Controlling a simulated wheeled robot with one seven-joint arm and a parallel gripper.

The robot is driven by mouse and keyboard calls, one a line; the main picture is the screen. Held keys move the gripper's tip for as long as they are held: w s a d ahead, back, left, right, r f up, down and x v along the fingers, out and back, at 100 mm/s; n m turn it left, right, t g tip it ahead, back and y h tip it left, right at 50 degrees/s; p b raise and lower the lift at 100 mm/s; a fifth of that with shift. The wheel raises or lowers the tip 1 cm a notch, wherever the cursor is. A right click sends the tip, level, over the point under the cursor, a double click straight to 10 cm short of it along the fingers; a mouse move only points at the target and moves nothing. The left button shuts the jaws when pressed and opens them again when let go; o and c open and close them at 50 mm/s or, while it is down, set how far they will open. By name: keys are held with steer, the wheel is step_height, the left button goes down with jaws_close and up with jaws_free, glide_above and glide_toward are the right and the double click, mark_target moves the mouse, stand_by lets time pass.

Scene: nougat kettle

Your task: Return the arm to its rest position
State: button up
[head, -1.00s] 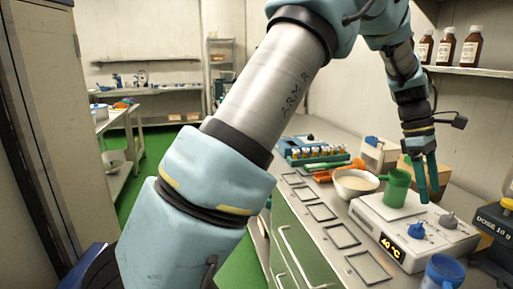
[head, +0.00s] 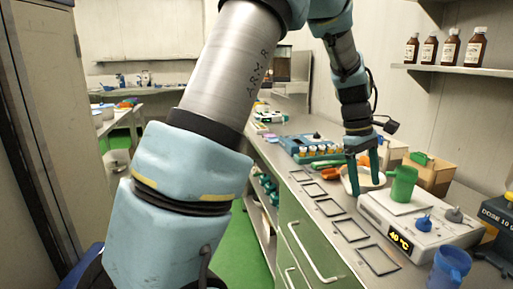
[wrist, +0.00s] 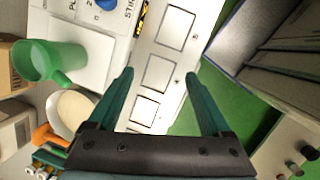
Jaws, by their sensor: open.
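My gripper (head: 363,176) is open and empty, with its green fingers pointing down above the counter, left of the green mug in the head view. The wrist view also shows my gripper (wrist: 162,98) with its two fingers spread apart and nothing between them. The green mug (head: 403,184) stands upright on the white hot plate (head: 427,222), whose display reads 40 °C. The mug also shows in the wrist view (wrist: 62,60), off to the left of the fingers and apart from them. A white bowl (head: 372,181) is partly hidden behind the fingers.
Square frames (head: 327,207) lie along the counter. A blue rack with orange-topped vials (head: 320,151) stands further back. Cardboard boxes (head: 428,174) are behind the mug. A blue cup (head: 449,268) is at the front right. Brown bottles (head: 450,47) line the wall shelf. Green floor lies left of the counter.

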steer(key=a+f+m+t+y, duration=0.1)
steer(key=a+f+m+t, duration=0.15)
steer(key=a, duration=1.85)
steer(key=s+a+f+m+y, duration=0.1)
steer(key=s+a+m, duration=0.3)
steer(key=a, duration=0.9)
steer(key=shift+s+f+t, duration=0.45)
steer(key=shift+s+f, duration=0.15)
steer(key=shift+s, duration=0.45)
